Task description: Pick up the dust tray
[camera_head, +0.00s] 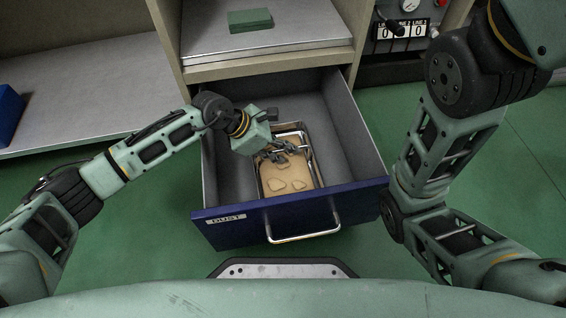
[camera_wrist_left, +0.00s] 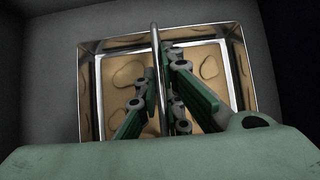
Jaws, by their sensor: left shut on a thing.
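The dust tray (camera_head: 271,184) is a shiny metal tray with a tan, lumpy layer inside. It sits in an open dark blue drawer (camera_head: 360,196) labelled DUST. My left gripper (camera_head: 287,151) reaches down into the drawer over the tray. In the left wrist view, the tray (camera_wrist_left: 90,45) has a thin metal handle across its middle, and my left gripper (camera_wrist_left: 162,95) has its fingers on both sides of that handle, shut on it. My right arm shows at the right, but its gripper is not in view.
The drawer's front has a metal handle (camera_head: 304,237). A green block (camera_head: 250,20) lies on the cabinet top above. A grey shelf (camera_head: 90,95) with a blue box (camera_head: 8,115) is at left. A gauge panel is at upper right.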

